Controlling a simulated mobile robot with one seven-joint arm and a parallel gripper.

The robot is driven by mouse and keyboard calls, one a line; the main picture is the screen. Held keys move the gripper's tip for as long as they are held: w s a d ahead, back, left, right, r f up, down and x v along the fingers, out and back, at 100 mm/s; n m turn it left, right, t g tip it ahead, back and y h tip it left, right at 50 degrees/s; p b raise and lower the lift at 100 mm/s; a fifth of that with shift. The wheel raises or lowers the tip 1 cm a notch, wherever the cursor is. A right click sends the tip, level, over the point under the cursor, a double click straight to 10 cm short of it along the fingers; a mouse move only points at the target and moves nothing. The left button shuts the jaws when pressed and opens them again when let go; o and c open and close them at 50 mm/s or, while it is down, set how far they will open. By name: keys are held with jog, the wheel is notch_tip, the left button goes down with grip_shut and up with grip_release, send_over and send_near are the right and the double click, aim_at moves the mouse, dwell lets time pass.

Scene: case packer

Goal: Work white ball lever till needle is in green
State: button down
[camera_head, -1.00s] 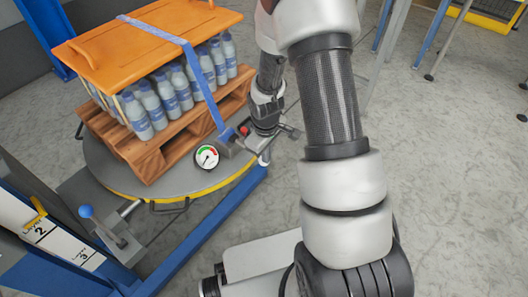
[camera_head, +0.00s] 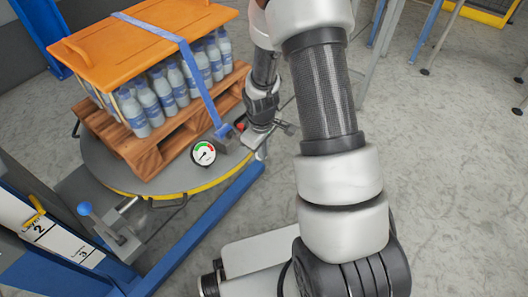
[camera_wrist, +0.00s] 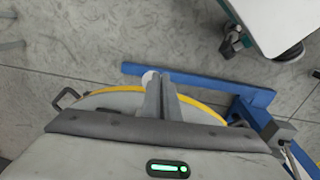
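A round gauge (camera_head: 203,153) with a white face and green and red bands stands at the near edge of the round turntable (camera_head: 165,185). Its thin needle seems to point low and left, outside the green, but it is too small to be sure. The white ball (camera_wrist: 148,77) shows in the wrist view beside the tip of my left finger, partly hidden by it; its lever rod is hidden. My gripper (camera_wrist: 159,76) has its two fingers nearly together and looks shut, with nothing clearly between them. In the head view my gripper (camera_head: 258,138) is just right of the gauge.
A wooden pallet (camera_head: 150,155) of blue-labelled bottles (camera_head: 160,105) under an orange lid (camera_head: 140,45) stands on the turntable, with a blue strap (camera_head: 195,75) over it. A blue ball lever (camera_head: 85,209) stands at left. A blue frame rail (camera_head: 205,225) runs along the near side.

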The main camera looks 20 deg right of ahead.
jog(key=s+d+r+p, duration=0.2)
jog(key=s+r, duration=0.4)
jog(key=r, duration=0.4)
jog(key=shift+p, duration=0.45)
dwell(0.6)
jog(key=w+a+r+g+h+p, duration=0.1)
jog(key=w+a+r, duration=0.9)
jog(key=w, duration=0.3)
jog(key=shift+w+r, duration=0.2)
jog(key=shift+r, duration=0.45)
jog(key=shift+d+f, duration=0.1)
